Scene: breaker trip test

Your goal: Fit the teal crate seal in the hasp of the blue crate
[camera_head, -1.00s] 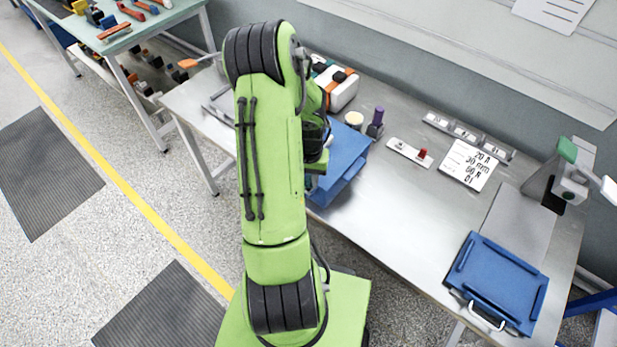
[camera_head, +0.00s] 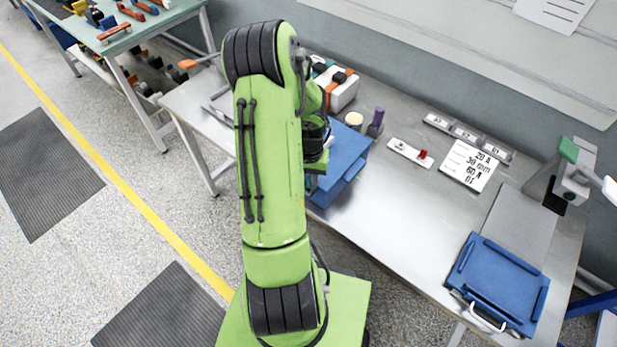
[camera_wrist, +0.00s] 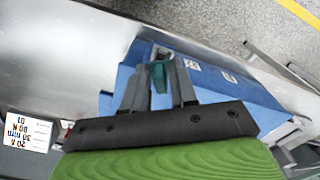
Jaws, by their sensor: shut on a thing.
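The blue crate (camera_head: 346,158) stands on the metal bench, partly hidden behind my arm in the head view. It also fills the middle of the wrist view (camera_wrist: 215,88), with two small white labels on it. My gripper (camera_wrist: 158,72) is over the crate's edge in the wrist view, shut on the teal crate seal (camera_wrist: 157,76), which sits between the two grey fingers. A small grey fitting, perhaps the hasp (camera_wrist: 161,51), shows just beyond the fingertips. Whether the seal touches or enters it, I cannot tell. My arm hides the gripper and seal in the head view.
A white box with orange and dark parts (camera_head: 343,92) and a purple-topped item (camera_head: 376,121) stand behind the crate. A blue tray (camera_head: 500,283) and a green-handled device (camera_head: 567,175) are at the right.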

